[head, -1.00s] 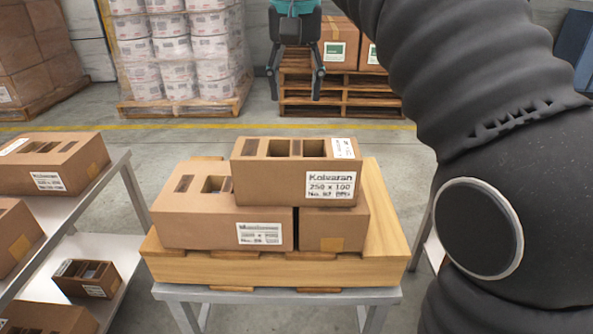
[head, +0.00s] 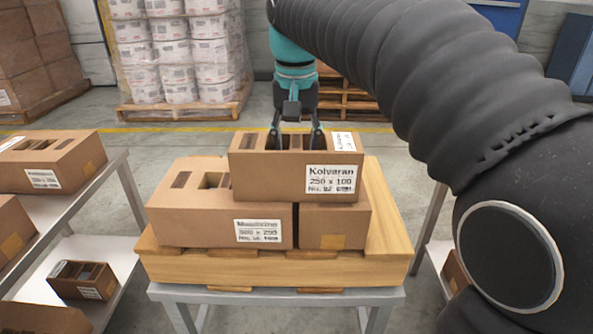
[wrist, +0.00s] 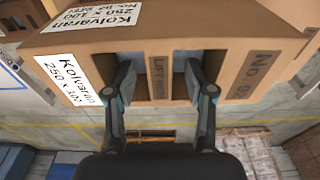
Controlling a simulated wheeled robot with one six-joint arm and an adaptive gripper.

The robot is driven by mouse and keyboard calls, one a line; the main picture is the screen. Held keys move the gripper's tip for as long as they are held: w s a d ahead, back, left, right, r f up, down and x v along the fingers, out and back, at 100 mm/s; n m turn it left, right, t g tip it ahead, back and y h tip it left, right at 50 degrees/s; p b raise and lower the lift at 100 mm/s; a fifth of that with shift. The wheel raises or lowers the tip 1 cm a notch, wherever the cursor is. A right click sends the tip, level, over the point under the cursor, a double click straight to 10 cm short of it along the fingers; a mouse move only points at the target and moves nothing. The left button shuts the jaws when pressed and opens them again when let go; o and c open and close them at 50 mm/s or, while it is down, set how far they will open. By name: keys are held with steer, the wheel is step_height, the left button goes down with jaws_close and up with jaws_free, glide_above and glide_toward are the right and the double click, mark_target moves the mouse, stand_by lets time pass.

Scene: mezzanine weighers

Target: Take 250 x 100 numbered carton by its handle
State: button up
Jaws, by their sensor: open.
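The 250 x 100 Kolvaran carton (head: 265,180) lies on top of two other cartons on a wooden pallet (head: 385,225). Its top has cut-out openings with a strip between them as a handle; the strip (wrist: 159,77) shows in the wrist view. My gripper (head: 295,145) is open at the carton's top. In the wrist view my gripper (wrist: 158,85) has one finger at each opening, on either side of the strip. The fingertips reach the openings; whether they touch the strip I cannot tell.
A larger carton (head: 185,225) sits below left and another carton (head: 335,225) below right. A metal shelf (head: 110,190) with several cartons stands at left. Loaded pallets stand behind, across open floor.

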steer(key=shift+f, duration=0.35)
steer(key=shift+c, duration=0.2)
jaws_close()
steer(key=shift+r, duration=0.1)
